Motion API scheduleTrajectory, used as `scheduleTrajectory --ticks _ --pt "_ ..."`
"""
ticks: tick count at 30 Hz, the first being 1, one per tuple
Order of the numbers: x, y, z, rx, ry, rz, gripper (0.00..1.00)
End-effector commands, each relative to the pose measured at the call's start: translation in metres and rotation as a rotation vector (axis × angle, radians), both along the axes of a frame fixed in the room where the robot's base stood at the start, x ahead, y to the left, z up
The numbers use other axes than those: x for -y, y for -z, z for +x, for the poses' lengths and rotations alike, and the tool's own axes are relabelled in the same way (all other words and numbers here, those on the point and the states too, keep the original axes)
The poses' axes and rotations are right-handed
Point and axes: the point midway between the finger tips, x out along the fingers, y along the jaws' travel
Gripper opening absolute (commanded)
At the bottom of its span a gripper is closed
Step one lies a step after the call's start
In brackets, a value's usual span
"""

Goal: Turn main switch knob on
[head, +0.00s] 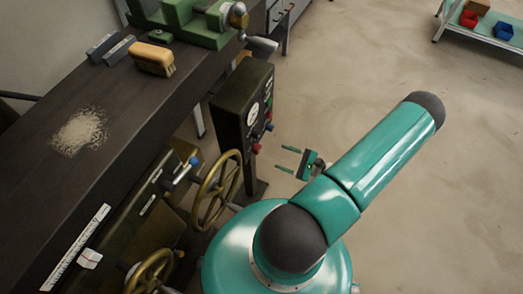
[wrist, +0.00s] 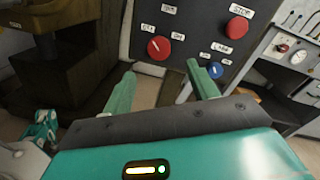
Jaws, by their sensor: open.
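The dark control panel (head: 230,122) stands at the end of the bench; it also fills the upper middle of the wrist view (wrist: 195,20). A red knob with a white pointer mark (wrist: 159,47) sits low on its left side in the wrist view, with small labels above it and to its right. It appears to be the main switch knob, though its labels are hard to read. My gripper (head: 280,157) is open and empty, fingers toward the panel. In the wrist view its fingertips (wrist: 161,70) are on either side below the knob, apart from it.
A red button under a STOP label (wrist: 238,27) and a blue knob (wrist: 215,70) are on the same panel; the blue knob is close to my right finger. A handwheel (head: 217,190) is below left of the panel. Open floor (head: 350,70) lies to the right.

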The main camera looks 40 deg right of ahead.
Motion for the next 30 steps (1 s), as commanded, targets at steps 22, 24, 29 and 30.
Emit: scheduleTrajectory --ticks 22,24,29,30 --pt "-0.040 0.000 0.083 -0.001 -0.004 0.000 0.59" --pt "-0.040 -0.001 0.083 -0.001 -0.004 0.000 0.59" --pt "-0.040 -0.001 0.083 0.000 -0.004 0.000 0.33" --pt "-0.040 -0.001 0.083 0.000 -0.004 0.000 0.26"
